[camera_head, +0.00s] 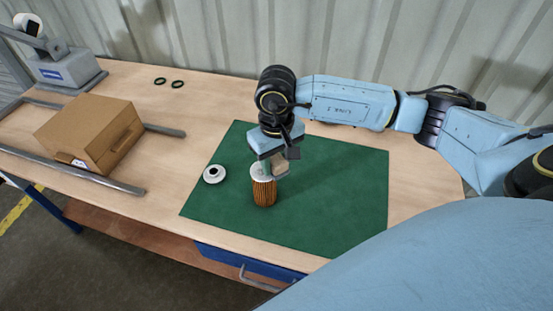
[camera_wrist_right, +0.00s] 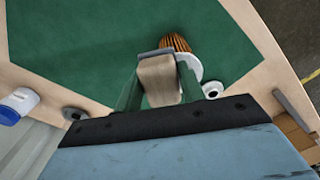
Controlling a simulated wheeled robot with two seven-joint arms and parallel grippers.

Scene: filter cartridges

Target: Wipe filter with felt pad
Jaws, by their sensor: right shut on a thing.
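The filter (camera_head: 264,193) stands upright on the green mat, with orange-brown pleats and a pale end cap. It also shows in the right wrist view (camera_wrist_right: 174,43), partly hidden behind the pad and a finger. My right gripper (camera_head: 272,167) is directly above and beside the filter's top. It is shut on the felt pad (camera_wrist_right: 159,82), a beige block with a grey layer at its far edge. The pad also shows in the head view (camera_head: 281,163). I cannot tell whether the pad touches the filter. My left gripper is not in view.
The green mat (camera_head: 335,205) is mostly bare to the right. A white round cap (camera_head: 214,174) lies at its left edge. A cardboard box (camera_head: 90,130) sits between grey rails at the left. A white-and-blue jar (camera_wrist_right: 18,105) shows in the wrist view.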

